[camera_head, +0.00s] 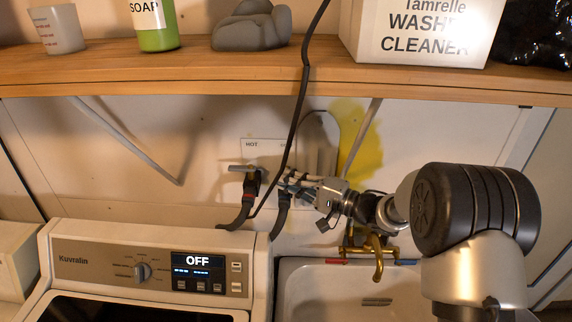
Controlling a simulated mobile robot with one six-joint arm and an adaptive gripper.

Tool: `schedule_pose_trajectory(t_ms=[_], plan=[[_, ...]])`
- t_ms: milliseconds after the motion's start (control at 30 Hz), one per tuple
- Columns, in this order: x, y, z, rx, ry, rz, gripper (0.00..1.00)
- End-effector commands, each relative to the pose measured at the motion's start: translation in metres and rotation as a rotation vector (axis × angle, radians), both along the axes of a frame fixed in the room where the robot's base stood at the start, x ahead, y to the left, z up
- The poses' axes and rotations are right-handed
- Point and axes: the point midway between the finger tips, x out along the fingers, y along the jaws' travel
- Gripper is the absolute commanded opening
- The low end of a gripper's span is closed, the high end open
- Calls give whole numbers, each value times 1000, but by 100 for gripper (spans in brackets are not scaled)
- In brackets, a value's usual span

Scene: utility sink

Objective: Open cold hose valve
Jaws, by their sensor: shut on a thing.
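The hose box (264,147) on the wall, labelled HOT at its left, sits behind the washer. The hot valve (245,170) has a grey lever lying roughly sideways, with a dark hose running down from it. The cold hose valve (284,187) is just to its right, above a second dark hose (280,216). My gripper (292,180) reaches in from the right and is shut on the cold valve's handle. The fingers hide most of that handle, so its exact angle cannot be told.
A black cable (303,85) hangs down close beside the gripper. The washer (150,262) stands below left, its display reading OFF. A sink (340,290) with a brass faucet (376,262) lies below my arm. A wooden shelf (200,72) runs above.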

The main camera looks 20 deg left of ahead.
Motion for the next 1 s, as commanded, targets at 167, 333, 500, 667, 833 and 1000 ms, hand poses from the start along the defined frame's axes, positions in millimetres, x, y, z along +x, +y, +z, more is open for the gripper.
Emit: schedule_pose_trajectory(t_ms=[167, 333, 500, 667, 833, 1000], plan=[[2, -3, 1, -2, 1, 65, 0], [3, -4, 0, -2, 0, 98, 0], [3, -4, -1, -1, -1, 108, 0], [3, -4, -1, -1, -2, 108, 0], [3, -4, -1, -1, -2, 108, 11], [3, -4, -1, 0, -2, 108, 17]])
